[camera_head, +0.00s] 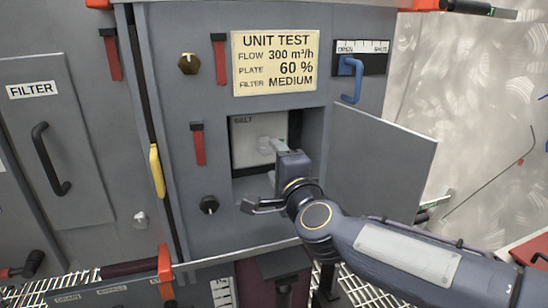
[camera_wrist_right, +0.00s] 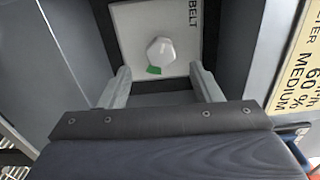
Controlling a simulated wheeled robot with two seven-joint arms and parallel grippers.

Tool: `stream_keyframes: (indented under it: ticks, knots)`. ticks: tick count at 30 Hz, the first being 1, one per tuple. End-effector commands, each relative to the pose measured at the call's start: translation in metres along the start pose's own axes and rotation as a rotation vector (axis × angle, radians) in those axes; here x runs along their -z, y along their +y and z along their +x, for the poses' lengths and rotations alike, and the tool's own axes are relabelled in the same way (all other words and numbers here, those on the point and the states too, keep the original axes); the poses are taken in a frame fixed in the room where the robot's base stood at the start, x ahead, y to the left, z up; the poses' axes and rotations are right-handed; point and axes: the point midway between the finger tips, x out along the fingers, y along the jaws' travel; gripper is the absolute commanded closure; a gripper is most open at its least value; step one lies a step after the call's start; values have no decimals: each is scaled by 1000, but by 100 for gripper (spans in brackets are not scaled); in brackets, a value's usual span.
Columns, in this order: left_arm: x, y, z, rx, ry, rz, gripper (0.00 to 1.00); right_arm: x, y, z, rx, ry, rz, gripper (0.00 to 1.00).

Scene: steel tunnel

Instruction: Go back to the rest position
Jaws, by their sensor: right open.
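My right gripper (camera_head: 266,176) is open, its arm coming in from the lower right of the head view. It is at the mouth of a recess in the grey cabinet (camera_head: 245,260), with one finger in front of the opening. The knob appears beyond the fingertips with nothing between the jaws. The same white plate shows inside the recess (camera_head: 243,150) in the head view. My left gripper is out of view.
An open grey door (camera_head: 380,165) stands right of the recess, close above my right forearm. A blue handle (camera_head: 352,80), dark knobs (camera_head: 208,204), red levers (camera_head: 199,145) and a yellow handle (camera_head: 156,171) stick out from the cabinet.

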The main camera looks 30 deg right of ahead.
Motion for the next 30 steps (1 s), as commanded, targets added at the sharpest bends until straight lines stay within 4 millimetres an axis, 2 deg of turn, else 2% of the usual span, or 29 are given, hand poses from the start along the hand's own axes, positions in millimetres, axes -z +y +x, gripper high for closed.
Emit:
stream_keyframes:
  ticks: [12,14,17,20,24,30]
  knots:
    - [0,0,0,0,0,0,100,0,0,0,-1,-3,-3,42]
    - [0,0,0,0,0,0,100,-3,2,-2,-7,-23,-23,42]
    - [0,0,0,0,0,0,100,-18,14,-14,-38,-125,-130,42]
    - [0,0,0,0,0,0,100,-42,43,-42,-108,-313,-337,42]
    - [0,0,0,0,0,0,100,-62,105,-98,-242,-599,-660,42]
    - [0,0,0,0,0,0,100,-58,172,-163,-407,-871,-945,42]
